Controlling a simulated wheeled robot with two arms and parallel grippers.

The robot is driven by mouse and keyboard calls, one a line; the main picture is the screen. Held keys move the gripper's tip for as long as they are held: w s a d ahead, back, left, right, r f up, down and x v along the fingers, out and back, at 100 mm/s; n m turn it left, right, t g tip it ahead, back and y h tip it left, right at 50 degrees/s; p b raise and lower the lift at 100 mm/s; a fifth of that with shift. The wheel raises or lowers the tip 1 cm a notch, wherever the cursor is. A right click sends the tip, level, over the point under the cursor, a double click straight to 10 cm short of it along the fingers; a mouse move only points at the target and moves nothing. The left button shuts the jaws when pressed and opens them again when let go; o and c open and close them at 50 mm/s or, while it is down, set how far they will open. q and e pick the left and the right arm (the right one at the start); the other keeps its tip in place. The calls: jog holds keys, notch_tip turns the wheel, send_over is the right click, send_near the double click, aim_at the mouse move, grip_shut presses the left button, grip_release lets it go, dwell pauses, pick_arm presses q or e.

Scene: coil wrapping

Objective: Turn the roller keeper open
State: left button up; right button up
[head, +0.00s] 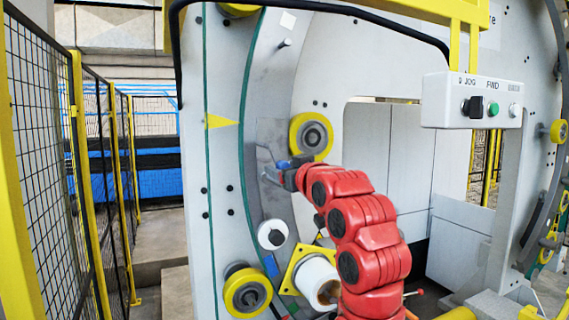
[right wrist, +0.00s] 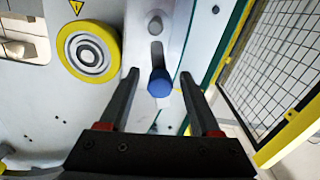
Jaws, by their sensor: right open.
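The roller keeper has a blue knob (right wrist: 160,84), seen end-on in the right wrist view on a pale plate with a slot and a grey pin. In the head view a small blue part (head: 283,164) shows beside my right gripper (head: 272,174), mostly hidden by it. In the right wrist view the fingers of my right gripper (right wrist: 160,76) are open, one on each side of the blue knob, with gaps showing. I see no contact. A yellow-rimmed roller (head: 311,137) is next to the keeper; it also shows in the right wrist view (right wrist: 88,52). My left gripper is not in view.
A control box (head: 472,101) hangs at upper right. Below the gripper are a white spool (head: 272,235), another yellow roller (head: 248,291) and a yellow bracket (head: 296,268). A mesh fence (head: 40,150) stands at left; it also shows in the right wrist view (right wrist: 272,75).

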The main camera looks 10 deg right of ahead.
grip_shut()
dwell(1.4)
